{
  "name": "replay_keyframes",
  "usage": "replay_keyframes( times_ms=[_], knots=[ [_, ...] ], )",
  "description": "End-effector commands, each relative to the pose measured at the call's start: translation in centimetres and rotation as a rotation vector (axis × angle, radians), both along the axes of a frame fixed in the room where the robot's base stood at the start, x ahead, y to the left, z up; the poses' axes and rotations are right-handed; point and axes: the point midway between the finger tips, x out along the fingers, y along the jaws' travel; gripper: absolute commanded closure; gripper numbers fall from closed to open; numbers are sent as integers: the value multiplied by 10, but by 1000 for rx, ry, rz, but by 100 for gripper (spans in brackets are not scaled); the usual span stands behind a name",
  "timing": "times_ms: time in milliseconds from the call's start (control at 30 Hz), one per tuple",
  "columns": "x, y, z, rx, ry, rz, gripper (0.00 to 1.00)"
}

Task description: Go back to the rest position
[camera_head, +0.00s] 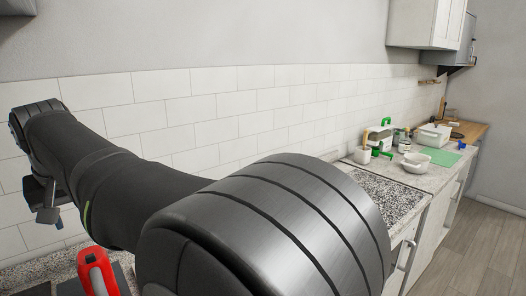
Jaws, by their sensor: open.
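My arm crosses the left and middle of the head view, with a large dark grey joint in front. A dark, angular part of my gripper (47,212) shows below the far joint at the left edge. The rest of it is hidden behind my arm. It hangs in front of the white tiled wall, and I see nothing held in it.
A red and white item (97,272) stands at the lower left, below my arm. The speckled counter (385,190) runs along the wall. Farther right are a white bowl (416,163), a green mat (440,156), a white container (433,135) and a white cup (362,154).

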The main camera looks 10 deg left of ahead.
Motion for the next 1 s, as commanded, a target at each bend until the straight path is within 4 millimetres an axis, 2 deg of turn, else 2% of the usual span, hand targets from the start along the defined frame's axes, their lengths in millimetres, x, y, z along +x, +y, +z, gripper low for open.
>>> replay_keyframes(
  times_ms=[200,767,867,900,1000],
  knots=[
    [13,12,-43,-3,2,0,58],
    [43,43,-146,-2,1,-1,58],
    [56,56,-142,2,-1,-1,58],
    [51,51,-129,6,-4,0,58],
    [45,45,-110,6,-4,0,58]
  ],
)
